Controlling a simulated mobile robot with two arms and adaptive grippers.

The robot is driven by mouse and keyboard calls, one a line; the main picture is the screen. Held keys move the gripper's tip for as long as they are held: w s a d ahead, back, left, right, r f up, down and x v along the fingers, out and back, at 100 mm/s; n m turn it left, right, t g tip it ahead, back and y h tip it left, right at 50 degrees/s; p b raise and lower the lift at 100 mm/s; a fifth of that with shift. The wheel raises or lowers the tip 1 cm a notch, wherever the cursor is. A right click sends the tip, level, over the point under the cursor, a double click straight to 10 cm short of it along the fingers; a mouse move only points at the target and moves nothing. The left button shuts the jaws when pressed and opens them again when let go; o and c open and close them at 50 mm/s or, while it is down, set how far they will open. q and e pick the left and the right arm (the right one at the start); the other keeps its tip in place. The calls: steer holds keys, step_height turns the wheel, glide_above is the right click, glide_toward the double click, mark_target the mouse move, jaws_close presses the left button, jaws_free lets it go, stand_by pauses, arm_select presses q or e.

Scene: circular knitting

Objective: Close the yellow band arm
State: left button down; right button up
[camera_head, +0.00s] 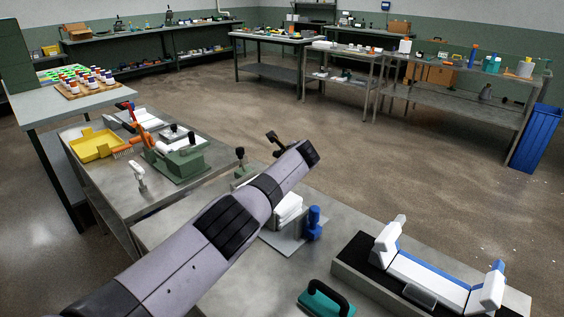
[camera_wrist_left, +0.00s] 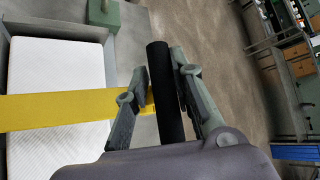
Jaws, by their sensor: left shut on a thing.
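In the left wrist view the yellow band arm (camera_wrist_left: 50,110) lies across a white textured block (camera_wrist_left: 60,65) in a grey tray (camera_wrist_left: 62,30). Its right end reaches a black cylindrical handle (camera_wrist_left: 164,115). My left gripper (camera_wrist_left: 163,78) is shut on this handle, with one finger on each side. The handle is beyond the right edge of the tray. In the head view my left arm crosses the middle of the picture and hides the band arm and most of the tray area. My right gripper is in neither view.
In the head view, a blue upright object (camera_head: 313,222) stands beside a white stack (camera_head: 289,208). A teal block with a black handle (camera_head: 325,300) and a white-and-blue cradle (camera_head: 430,275) are to the right. A green clamp fixture (camera_head: 182,163) and yellow tray (camera_head: 92,146) are left.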

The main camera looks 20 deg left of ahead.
arm_select(q)
steer(key=shift+d, duration=0.2)
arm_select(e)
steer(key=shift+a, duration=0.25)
